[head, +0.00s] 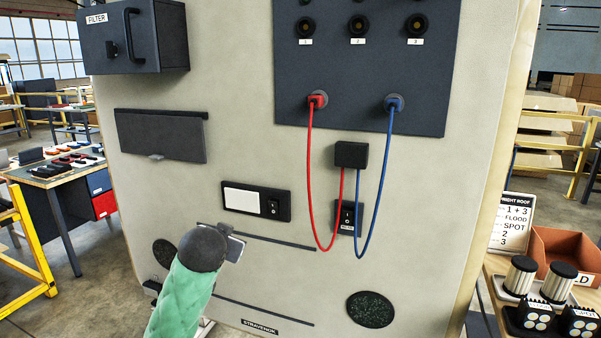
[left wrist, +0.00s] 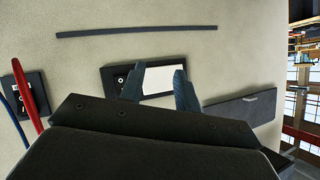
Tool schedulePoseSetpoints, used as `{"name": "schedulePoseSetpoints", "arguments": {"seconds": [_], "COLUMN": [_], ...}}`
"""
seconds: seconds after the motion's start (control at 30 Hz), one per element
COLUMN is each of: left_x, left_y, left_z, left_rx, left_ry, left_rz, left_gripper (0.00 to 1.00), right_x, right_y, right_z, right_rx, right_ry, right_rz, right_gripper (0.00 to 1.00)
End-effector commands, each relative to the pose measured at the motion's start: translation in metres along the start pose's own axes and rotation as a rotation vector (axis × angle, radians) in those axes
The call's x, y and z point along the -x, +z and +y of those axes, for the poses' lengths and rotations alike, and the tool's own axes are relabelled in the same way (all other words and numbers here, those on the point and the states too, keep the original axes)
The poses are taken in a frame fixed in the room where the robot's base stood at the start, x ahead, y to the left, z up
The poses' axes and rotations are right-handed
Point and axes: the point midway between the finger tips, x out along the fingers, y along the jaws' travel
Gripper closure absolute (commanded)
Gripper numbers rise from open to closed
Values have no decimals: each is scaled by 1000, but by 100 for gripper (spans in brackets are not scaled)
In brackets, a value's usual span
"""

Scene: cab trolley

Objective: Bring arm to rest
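My left arm, in a green sleeve, comes up from the bottom of the head view. Its gripper (head: 235,246) is in front of the cab panel, below the white-faced switch plate (head: 255,201), and is partly hidden by the dark wrist. In the left wrist view, the two fingers of the left gripper (left wrist: 160,88) stand apart with nothing held between them. The white-faced plate (left wrist: 114,80) shows behind them, apart from the fingertips as far as I can tell. My right gripper is in neither view.
A red cable (head: 310,175) and a blue cable (head: 379,180) hang from the dark socket panel (head: 365,85) to the right. A dark flap (head: 160,135) and filter box (head: 135,38) are up left. A table with lamps (head: 490,290) stands right.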

Motion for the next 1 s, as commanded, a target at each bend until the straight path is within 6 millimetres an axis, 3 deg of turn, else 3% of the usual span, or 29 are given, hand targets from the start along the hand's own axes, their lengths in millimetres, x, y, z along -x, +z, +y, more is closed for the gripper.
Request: {"name": "schedulePoseSetpoints", "arguments": {"seconds": [0.03, 0.27, 0.57, 0.77, 1.0], "left_x": [-3, -7, 3, 20, 54], "left_y": [23, 111, 230, 312, 408], "left_z": [10, 48, 96, 129, 170], "left_rx": [11, 59, 118, 153, 188], "left_ry": [22, 93, 162, 205, 255], "left_rz": [-28, -143, -310, -435, -590], "left_gripper": [67, 67, 67, 67, 67], "right_x": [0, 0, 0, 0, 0], "right_y": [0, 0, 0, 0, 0], "right_z": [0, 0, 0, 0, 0], "right_rx": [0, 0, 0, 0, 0], "right_ry": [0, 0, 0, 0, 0], "right_rz": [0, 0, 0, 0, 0], "right_gripper": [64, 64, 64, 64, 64]}}
